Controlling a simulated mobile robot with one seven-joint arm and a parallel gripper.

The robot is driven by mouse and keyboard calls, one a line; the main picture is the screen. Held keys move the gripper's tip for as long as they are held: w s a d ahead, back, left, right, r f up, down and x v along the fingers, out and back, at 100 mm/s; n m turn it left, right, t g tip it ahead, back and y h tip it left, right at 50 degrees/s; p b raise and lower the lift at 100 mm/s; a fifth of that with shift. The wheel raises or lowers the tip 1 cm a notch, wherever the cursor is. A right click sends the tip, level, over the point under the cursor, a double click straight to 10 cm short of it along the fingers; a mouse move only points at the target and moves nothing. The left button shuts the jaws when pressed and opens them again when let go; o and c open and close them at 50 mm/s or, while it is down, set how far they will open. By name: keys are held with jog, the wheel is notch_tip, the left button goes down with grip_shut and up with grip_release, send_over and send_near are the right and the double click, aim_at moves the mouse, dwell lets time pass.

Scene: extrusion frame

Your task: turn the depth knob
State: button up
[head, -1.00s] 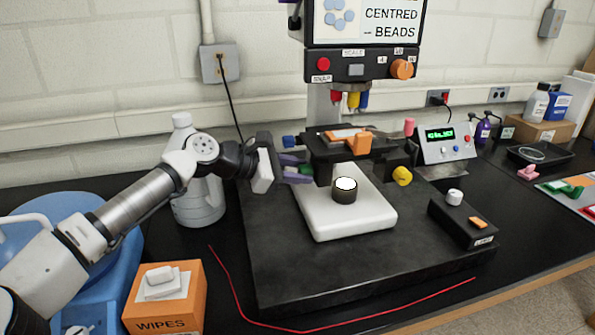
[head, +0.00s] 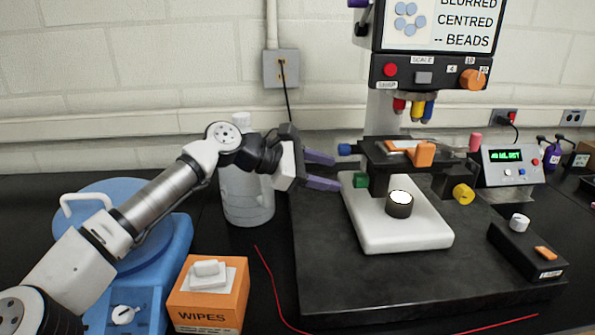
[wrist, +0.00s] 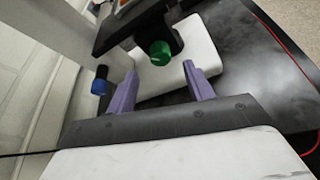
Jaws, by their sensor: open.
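My gripper (head: 337,172) is open and empty, its two purple fingers pointing right at the left side of the microscope stage (head: 385,152). A green knob (head: 361,180) sits under the stage, just right of the lower finger and apart from it. In the wrist view the green knob (wrist: 160,53) lies ahead of and between the fingertips. A blue knob (head: 345,148) sticks out left at stage level; it also shows in the wrist view (wrist: 99,80). A yellow knob (head: 463,194) is on the stage's right. No legible label shows which is the depth knob.
The screen (head: 445,22) reads BLURRED, CENTRED, -- BEADS. An orange knob (head: 473,79) is on the head panel. A grey-white jug (head: 246,200) stands behind my arm; an orange wipes box (head: 208,295) is in front. A red cable (head: 268,280) lies on the bench.

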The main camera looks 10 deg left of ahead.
jog(key=b+v, duration=0.1)
jog(key=v, duration=0.6)
